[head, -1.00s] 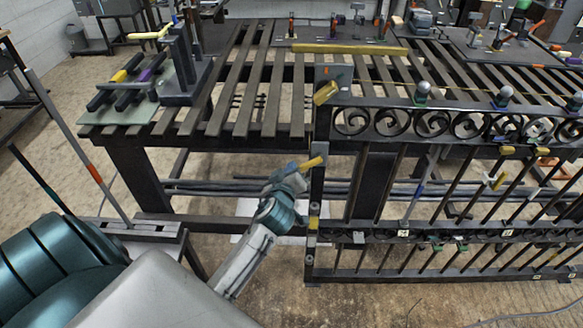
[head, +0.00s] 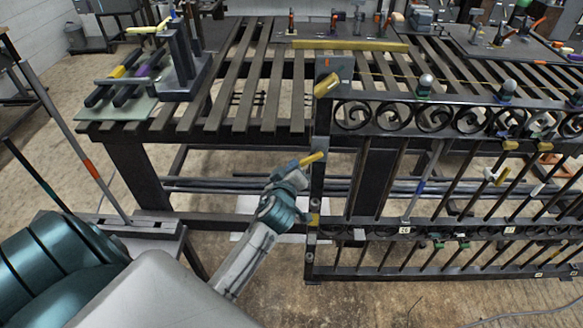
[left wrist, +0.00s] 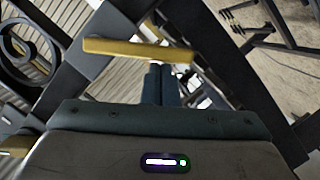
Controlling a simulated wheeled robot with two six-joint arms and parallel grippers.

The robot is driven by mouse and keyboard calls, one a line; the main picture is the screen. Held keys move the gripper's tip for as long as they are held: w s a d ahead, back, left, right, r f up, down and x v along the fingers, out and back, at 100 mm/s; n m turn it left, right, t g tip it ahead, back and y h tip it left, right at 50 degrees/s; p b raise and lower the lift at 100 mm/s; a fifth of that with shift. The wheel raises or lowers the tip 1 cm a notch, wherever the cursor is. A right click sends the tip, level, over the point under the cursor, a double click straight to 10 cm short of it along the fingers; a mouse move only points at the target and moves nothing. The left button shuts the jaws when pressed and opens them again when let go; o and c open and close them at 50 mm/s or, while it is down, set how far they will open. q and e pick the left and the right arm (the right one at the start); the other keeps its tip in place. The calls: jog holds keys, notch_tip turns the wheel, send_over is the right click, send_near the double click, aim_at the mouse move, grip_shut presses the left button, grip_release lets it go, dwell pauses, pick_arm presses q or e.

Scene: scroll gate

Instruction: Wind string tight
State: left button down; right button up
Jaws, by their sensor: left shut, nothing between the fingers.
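A thin yellow string (head: 455,83) runs along the top of the scroll gate (head: 430,104), rightward from the gate's upper left corner. A yellow bar handle (head: 313,158) stands at the gate's left post (head: 318,180); it also shows in the left wrist view (left wrist: 125,48). My left gripper (head: 296,167) is at this handle, left of the post. In the left wrist view its fingers (left wrist: 163,72) are shut together with nothing between them, their tips close to the handle. I cannot tell whether they touch it. My right gripper is not in view.
A yellow block (head: 327,85) sits at the gate's upper left corner. Round knobs (head: 426,80) stand along the top rail. The slatted table (head: 240,90) lies behind, with a dark fixture (head: 180,70) at its left end.

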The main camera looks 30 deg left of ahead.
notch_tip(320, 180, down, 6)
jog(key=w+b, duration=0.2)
jog(key=b, duration=0.4)
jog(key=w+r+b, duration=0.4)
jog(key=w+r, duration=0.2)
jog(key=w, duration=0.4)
pick_arm(q)
jog(key=shift+w+d+f+n+t+h+b, duration=0.15)
jog(key=shift+w+d+f+n+t+b, duration=0.45)
jog(key=shift+n+b, duration=1.05)
jog(key=shift+w+d+f+n+t+h+b, duration=0.1)
jog(key=shift+w+d+f+n+t+b, duration=0.15)
jog(key=shift+d+f+n+b, duration=1)
jog(key=shift+w+d+f+n+t+h+b, duration=0.2)
jog(key=shift+w+f+n+t+b, duration=0.35)
jog(key=shift+n+b, duration=1.45)
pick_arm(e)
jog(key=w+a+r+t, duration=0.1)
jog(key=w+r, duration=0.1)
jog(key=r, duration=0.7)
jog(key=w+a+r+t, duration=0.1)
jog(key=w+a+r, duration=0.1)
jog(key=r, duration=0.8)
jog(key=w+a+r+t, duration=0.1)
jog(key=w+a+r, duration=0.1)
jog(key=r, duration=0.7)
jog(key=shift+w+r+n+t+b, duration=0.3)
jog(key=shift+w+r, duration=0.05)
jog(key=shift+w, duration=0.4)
